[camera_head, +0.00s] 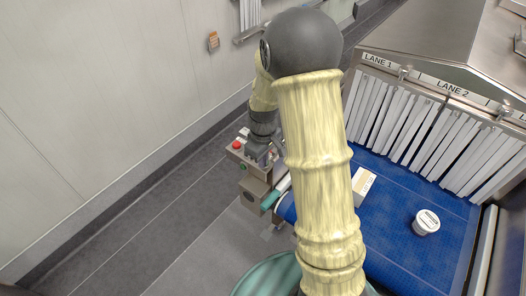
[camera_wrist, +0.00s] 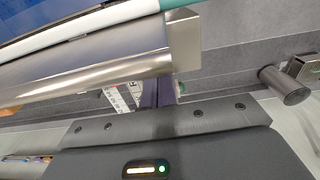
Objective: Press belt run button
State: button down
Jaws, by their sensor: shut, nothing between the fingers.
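The control box (camera_head: 236,155) stands at the belt's near left corner in the head view. It has a red button (camera_head: 237,145) on top and what looks like a small green button (camera_head: 243,166) on its near side. My gripper (camera_head: 262,158) is right at the box, just right of these buttons, and hides part of it. In the wrist view my gripper (camera_wrist: 158,94) is shut and empty, with its dark fingers together. A green button edge (camera_wrist: 181,87) shows just right of the fingertips; I cannot tell whether they touch it. A white printed label (camera_wrist: 122,97) lies left of the fingers.
The blue belt (camera_head: 390,240) carries a white round tub (camera_head: 426,222) and a flat pack (camera_head: 363,184), partly behind my arm. Strip curtains (camera_head: 400,120) hang under the lane signs. A metal housing (camera_wrist: 110,65) runs close above my fingers. Floor at left is clear.

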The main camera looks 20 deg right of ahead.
jog(key=shift+s+p, duration=0.25)
jog(key=shift+p, duration=0.25)
notch_tip(320, 180, up, 4)
jog(key=shift+w+r+p, duration=0.1)
jog(key=shift+r+p, duration=0.1)
jog(key=shift+p, duration=1.05)
jog(key=shift+w+r+b, duration=0.1)
jog(key=shift+r+b, duration=0.25)
jog(key=shift+b, duration=0.05)
notch_tip(320, 180, up, 9)
jog(key=b, duration=0.2)
